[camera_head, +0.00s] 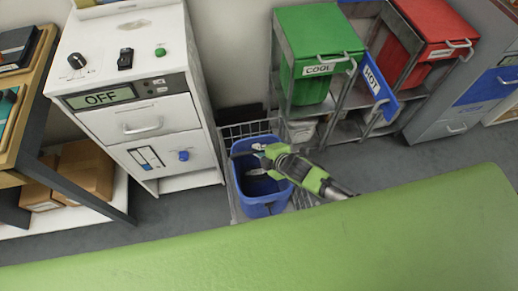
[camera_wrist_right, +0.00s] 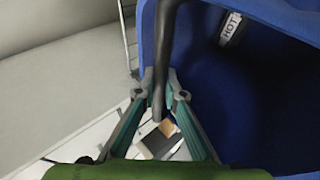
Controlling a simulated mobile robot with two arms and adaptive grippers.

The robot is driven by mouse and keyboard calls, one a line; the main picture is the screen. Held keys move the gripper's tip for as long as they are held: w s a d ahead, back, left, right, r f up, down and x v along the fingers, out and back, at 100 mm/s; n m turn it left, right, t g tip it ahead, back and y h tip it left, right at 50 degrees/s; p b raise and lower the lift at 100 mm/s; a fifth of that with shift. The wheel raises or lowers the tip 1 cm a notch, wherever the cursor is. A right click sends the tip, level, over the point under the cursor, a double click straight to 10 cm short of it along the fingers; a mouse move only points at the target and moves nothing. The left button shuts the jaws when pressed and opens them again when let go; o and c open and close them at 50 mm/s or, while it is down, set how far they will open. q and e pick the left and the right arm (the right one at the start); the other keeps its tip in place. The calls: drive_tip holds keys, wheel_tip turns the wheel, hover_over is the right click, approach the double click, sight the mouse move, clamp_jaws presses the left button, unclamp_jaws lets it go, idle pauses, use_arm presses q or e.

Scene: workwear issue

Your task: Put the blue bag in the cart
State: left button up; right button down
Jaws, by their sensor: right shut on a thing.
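The blue bag (camera_head: 262,205) is open at the top and stands out in the middle of the head view, within the outline of the wire cart (camera_head: 238,131). I cannot tell whether it rests on the cart's floor or hangs above it. My right gripper (camera_head: 264,160) reaches in from the right over the bag's opening. In the right wrist view the gripper (camera_wrist_right: 160,92) is shut on the dark handle of the blue bag (camera_wrist_right: 260,95). A small tag reading HOT shows on the blue wall. My left gripper is not in view.
A white cabinet (camera_head: 128,50) with an OFF display stands left of the cart. A rack with a green COOL bin (camera_head: 305,40) and a red bin (camera_head: 436,22) stands behind to the right. Bare grey floor lies around.

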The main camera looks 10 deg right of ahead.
drive_tip(key=shift+s+f+b, duration=0.4)
drive_tip(key=shift+s+f, duration=0.15)
drive_tip(key=shift+f, duration=0.35)
drive_tip(key=c, duration=2.1)
unclamp_jaws()
drive_tip(key=shift+o, duration=0.3)
drive_tip(key=shift+w+f, duration=0.15)
drive_tip(key=shift+w, duration=0.2)
drive_tip(key=shift+r, duration=0.2)
drive_tip(key=shift+d, duration=0.1)
drive_tip(key=shift+s+r, duration=0.1)
drive_tip(key=v, duration=1.1)
drive_tip(key=shift+s+r, duration=0.25)
drive_tip(key=shift+r, duration=0.1)
drive_tip(key=shift+d, duration=0.1)
